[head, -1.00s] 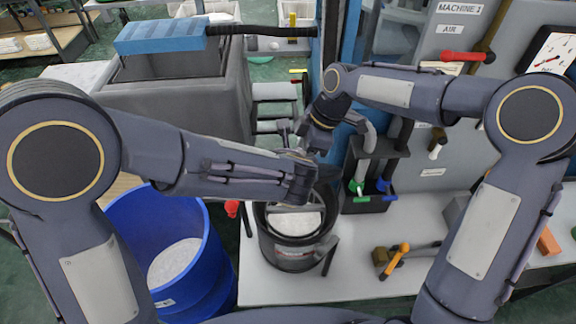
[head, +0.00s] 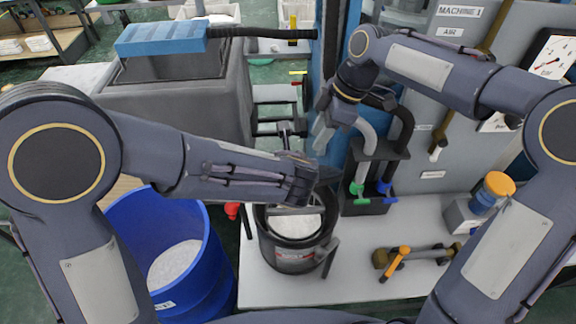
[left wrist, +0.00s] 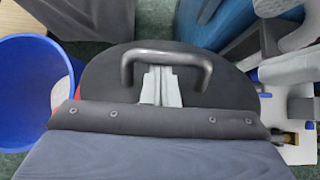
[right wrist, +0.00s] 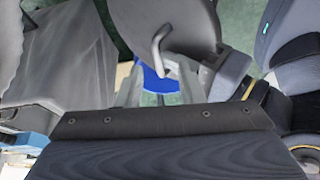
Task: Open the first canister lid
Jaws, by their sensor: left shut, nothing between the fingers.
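The dark grey canister (head: 290,258) stands on the white bench, with pale material visible inside its mouth. Its round dark lid (left wrist: 220,88) fills the middle of the left wrist view, with a bar handle (left wrist: 165,55) on its face. In the right wrist view the lid (right wrist: 190,25) looks raised and tilted. My left gripper (left wrist: 160,88) is shut and empty, its fingers at the handle; contact is unclear. In the head view its tips are hidden over the canister. My right gripper (head: 325,132) is open and empty, above and behind the canister.
A blue drum (head: 215,250) with white contents stands left of the canister. A hose caddy (head: 365,200) with green and blue ends is behind right. A brass fitting with an orange handle (head: 396,262) and an orange-capped bottle (head: 495,188) are at right.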

